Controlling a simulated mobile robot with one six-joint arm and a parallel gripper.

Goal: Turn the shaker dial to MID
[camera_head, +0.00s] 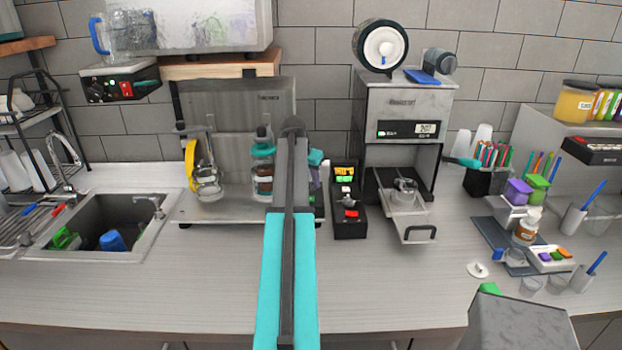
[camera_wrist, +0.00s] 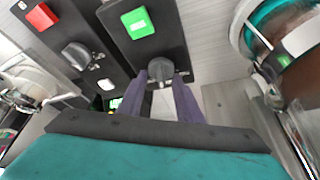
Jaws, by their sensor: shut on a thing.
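In the wrist view, a grey dial (camera_wrist: 157,68) sits on a black control panel (camera_wrist: 112,18) below a bright green button (camera_wrist: 138,23). My gripper (camera_wrist: 160,82) has its two dark purple fingers on either side of this dial and is shut on it. The dial's markings, including any MID label, are not legible, so its setting cannot be told.
A neighbouring black panel (camera_head: 349,222) with a red button (camera_wrist: 41,17) and its own dial (camera_wrist: 78,54) stands close beside. In the wrist view, a teal-topped jar (camera_wrist: 290,40) is close on the right. The sealing machine (camera_head: 405,105) stands right of my arm, its tray out.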

